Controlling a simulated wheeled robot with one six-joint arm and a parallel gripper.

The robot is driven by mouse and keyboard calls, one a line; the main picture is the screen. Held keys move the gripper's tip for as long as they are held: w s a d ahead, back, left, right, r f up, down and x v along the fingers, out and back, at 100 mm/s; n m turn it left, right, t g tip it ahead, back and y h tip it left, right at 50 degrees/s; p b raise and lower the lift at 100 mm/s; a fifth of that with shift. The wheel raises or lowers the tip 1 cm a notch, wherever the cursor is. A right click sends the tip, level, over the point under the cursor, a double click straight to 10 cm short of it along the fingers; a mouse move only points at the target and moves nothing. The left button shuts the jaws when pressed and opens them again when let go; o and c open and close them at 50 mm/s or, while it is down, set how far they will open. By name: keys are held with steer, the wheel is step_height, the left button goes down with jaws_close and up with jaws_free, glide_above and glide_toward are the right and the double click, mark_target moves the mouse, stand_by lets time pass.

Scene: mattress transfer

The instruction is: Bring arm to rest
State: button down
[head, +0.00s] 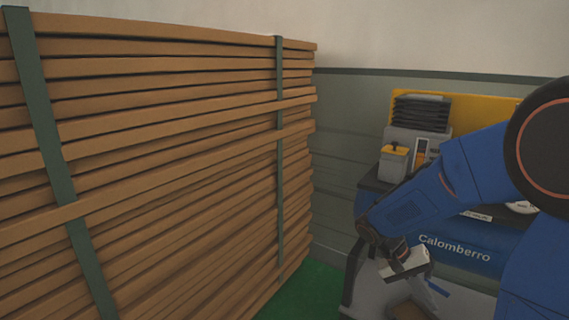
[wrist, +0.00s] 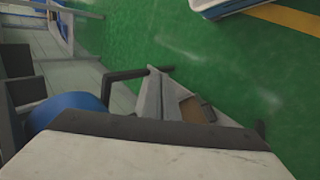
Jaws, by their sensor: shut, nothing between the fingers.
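My blue arm (head: 425,190) reaches in from the right in the head view and bends at a dark joint low in the picture. My gripper (head: 412,268) hangs below that joint, small and partly lost against the grey surfaces behind it. It is shut, and I see nothing held in it. In the wrist view a large pale block with a dark edge fills the bottom, and the fingertips cannot be made out clearly.
A tall stack of brown slats (head: 170,150), bound with green straps (head: 280,150), fills the left. A blue body lettered "Calomberro" (head: 455,248) is behind the arm, with boxes and a yellow panel (head: 480,106) above. Green floor (wrist: 210,60) shows in the wrist view.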

steer(key=s+a+r+n+t+y, duration=0.2)
steer(key=s+a+r+t+y, duration=0.1)
steer(key=s, duration=0.5)
steer(key=s+a+r+n+t+y, duration=0.2)
steer(key=s+a+r+t+y, duration=0.2)
steer(key=s+r, duration=0.3)
steer(key=shift+s+a+r+n+t, duration=0.25)
steer(key=shift+s+a+t, duration=0.25)
steer(key=shift+a+t, duration=0.35)
